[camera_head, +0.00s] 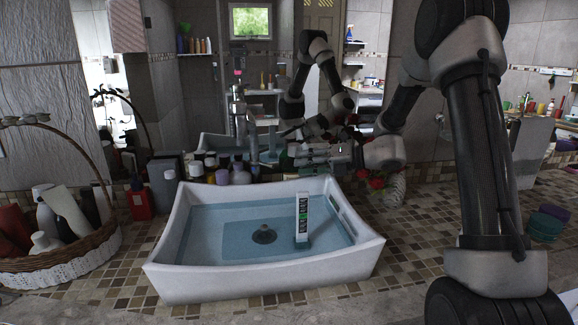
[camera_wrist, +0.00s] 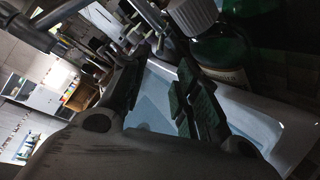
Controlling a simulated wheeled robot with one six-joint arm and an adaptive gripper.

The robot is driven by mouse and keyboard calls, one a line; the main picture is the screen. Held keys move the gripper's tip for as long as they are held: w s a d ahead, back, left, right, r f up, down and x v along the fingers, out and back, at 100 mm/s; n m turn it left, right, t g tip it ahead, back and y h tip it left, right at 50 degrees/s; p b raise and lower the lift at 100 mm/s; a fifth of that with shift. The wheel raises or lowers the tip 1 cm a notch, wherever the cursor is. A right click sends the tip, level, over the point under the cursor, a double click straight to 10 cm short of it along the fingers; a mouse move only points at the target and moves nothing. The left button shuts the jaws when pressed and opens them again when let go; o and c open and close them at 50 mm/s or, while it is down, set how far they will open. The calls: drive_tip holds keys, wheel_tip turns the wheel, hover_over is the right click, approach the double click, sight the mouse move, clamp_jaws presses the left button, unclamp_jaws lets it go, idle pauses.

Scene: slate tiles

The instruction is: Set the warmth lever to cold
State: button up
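A grey metal tap (camera_head: 240,118) stands behind the white basin (camera_head: 165,262) in the head view. I cannot make out its warmth lever or which way it is set. My gripper (camera_head: 298,155) is over the back rim of the basin, to the right of the tap and pointing left. Grey metal parts, perhaps of the tap, show at the upper left of the wrist view, beyond the fingertips.
The basin holds water and a white box (camera_head: 302,218). Several bottles (camera_head: 240,174) crowd behind it. A dark green bottle (camera_wrist: 222,52) is close to my right finger in the wrist view. A wicker basket (camera_head: 75,255) stands at left. A mirror behind reflects my arm.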

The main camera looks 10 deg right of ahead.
drive_tip(key=shift+s+d+r, duration=0.15)
drive_tip(key=shift+s+d, duration=0.1)
drive_tip(key=shift+d, duration=0.35)
drive_tip(key=shift+c, duration=0.4)
